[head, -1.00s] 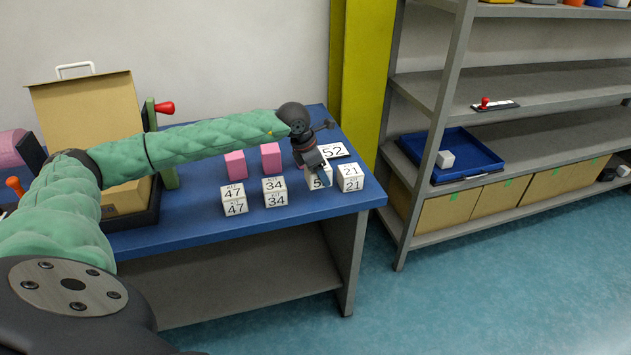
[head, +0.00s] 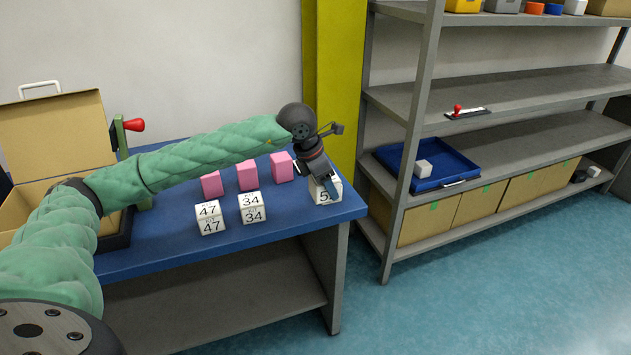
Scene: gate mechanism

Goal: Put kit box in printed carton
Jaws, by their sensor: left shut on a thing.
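My left gripper (head: 326,190) points down at the right end of the blue table, shut on a white kit box (head: 328,197). The box's printed number starts with 5; the gripper covers the rest. I cannot tell whether the box touches the table. Kit box 47 (head: 210,218) and kit box 34 (head: 252,209) stand to its left. An open brown carton (head: 52,135) with a raised lid stands at the table's left end, partly behind my left arm. No print shows on it. My right gripper is out of view.
Three pink blocks (head: 247,176) stand behind the kit boxes. A red-knobbed green post (head: 121,138) is beside the carton. Right of the yellow column (head: 335,80), grey shelves hold a blue tray (head: 450,160) with a white block. The table's front middle is clear.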

